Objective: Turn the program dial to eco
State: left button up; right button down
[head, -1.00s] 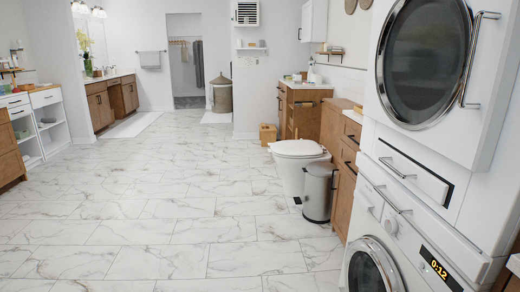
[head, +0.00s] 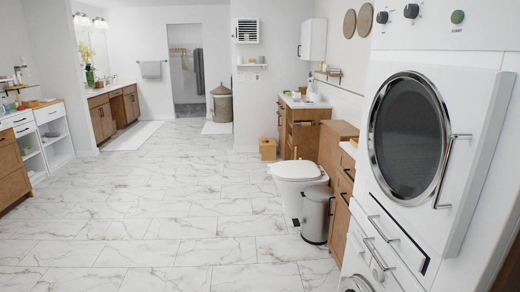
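A white dryer-like machine with a round dark door (head: 408,137) is stacked on the right. On its top panel are two dark knobs, a left knob (head: 382,17) and a right knob (head: 411,11). A green round button (head: 457,17) sits to their right, with a small label below it. The lower machine shows only partly at the bottom edge, with a round light knob (head: 378,273) near its handle. Dial markings are too small to read, so I cannot tell which program is set. Neither of my grippers is in view.
A grey bin (head: 316,214) and a white toilet (head: 298,180) stand left of the machines, beside a wooden cabinet (head: 338,160). The machine door's handle (head: 449,172) sticks out. The marble-tiled floor (head: 170,205) is wide and clear.

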aim_at(378, 275)
jog(key=i+j+z, duration=0.2)
jog(key=z, duration=0.15)
jog(key=i+j+z, duration=0.1)
jog(key=j+z, duration=0.25)
jog(key=i+j+z, duration=0.1)
jog(key=j+z, duration=0.25)
